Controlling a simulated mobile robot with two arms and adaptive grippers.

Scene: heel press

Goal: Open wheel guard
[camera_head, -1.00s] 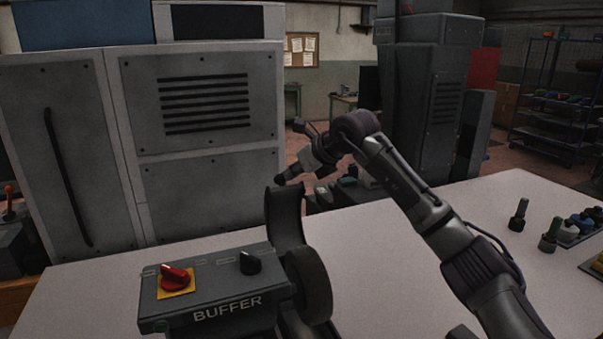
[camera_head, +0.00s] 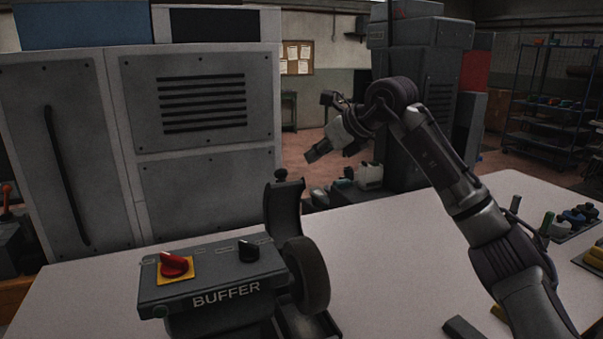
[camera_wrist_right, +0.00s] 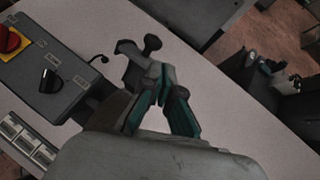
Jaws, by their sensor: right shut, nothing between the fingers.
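The buffer machine (camera_head: 215,278) stands on the bench with its grinding wheel (camera_head: 306,275) on its right side. The wheel guard (camera_head: 283,208) is a dark curved plate standing up above and behind the wheel, with a round knob (camera_head: 281,174) at its top. The wheel's upper front is uncovered. My right gripper (camera_head: 314,154) is shut and empty, up and to the right of the knob and apart from it in the head view. In the right wrist view my gripper fingers (camera_wrist_right: 163,88) are close together; they partly hide the guard area beyond. My left gripper is not in view.
The machine carries a red switch (camera_head: 174,264) on a yellow plate and a black knob (camera_head: 249,250). The bench surface (camera_head: 390,240) right of the wheel is mostly clear. A grey cabinet (camera_head: 205,90) stands behind.

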